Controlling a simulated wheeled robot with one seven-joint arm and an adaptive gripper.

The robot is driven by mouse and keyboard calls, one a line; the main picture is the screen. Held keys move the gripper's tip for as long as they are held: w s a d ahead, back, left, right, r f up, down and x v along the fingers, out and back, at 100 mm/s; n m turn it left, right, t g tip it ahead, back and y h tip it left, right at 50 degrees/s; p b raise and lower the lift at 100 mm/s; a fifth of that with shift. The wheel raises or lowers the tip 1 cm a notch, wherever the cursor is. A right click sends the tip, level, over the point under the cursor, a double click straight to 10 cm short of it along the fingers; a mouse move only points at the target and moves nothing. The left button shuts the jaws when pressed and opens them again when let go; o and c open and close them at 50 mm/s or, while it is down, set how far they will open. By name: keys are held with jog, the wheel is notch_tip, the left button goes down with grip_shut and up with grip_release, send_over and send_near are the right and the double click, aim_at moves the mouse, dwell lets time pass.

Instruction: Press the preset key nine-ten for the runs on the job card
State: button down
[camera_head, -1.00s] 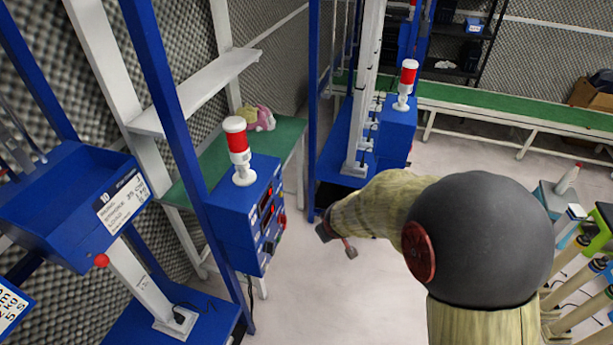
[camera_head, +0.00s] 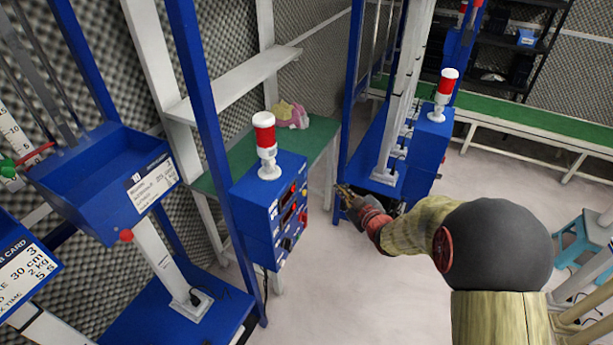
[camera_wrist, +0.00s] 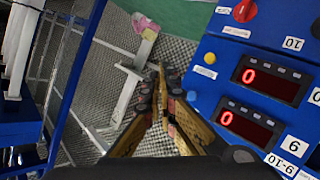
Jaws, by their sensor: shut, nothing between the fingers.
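The blue control box (camera_head: 268,205) with a red-and-white lamp on top stands left of centre in the head view, its keyed face turned right. In the wrist view the face (camera_wrist: 221,80) fills the right side. It has two displays reading 0 (camera_wrist: 270,79) (camera_wrist: 246,124), labels "10" (camera_wrist: 293,43) and "9" (camera_wrist: 292,143), and a "9-10" label (camera_wrist: 287,166) at the lower edge. The 9-10 key itself I cannot make out. My gripper (camera_head: 342,190) is shut and empty, right of the box and apart from it; its fingertips (camera_wrist: 161,82) meet left of the face. A job card (camera_head: 24,268) is partly cut off.
A yellow button (camera_wrist: 210,58), a blue button (camera_wrist: 192,96) and a red knob (camera_wrist: 245,11) are on the face. A blue post (camera_head: 205,110) stands left of the box. A second blue box (camera_head: 430,140) stands behind right. Pale floor (camera_head: 335,290) lies clear in front.

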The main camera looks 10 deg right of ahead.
aim_at(304, 175)
jog(key=w+a+b, duration=0.2)
jog(key=w+a, duration=0.3)
jog(key=a, duration=0.2)
jog(key=shift+b, duration=0.4)
jog(key=shift+w+a, duration=0.15)
dwell(1.3)
jog(key=shift+w+a+b, duration=0.15)
jog(key=shift+a+b, duration=0.1)
jog(key=shift+b, duration=0.15)
jog(key=shift+w+a+b, duration=0.3)
jog(key=shift+a+b, duration=0.05)
jog(key=shift+a, duration=0.05)
dwell(0.7)
dwell(0.4)
jog(key=shift+s+d, duration=0.55)
jog(key=shift+d, duration=0.15)
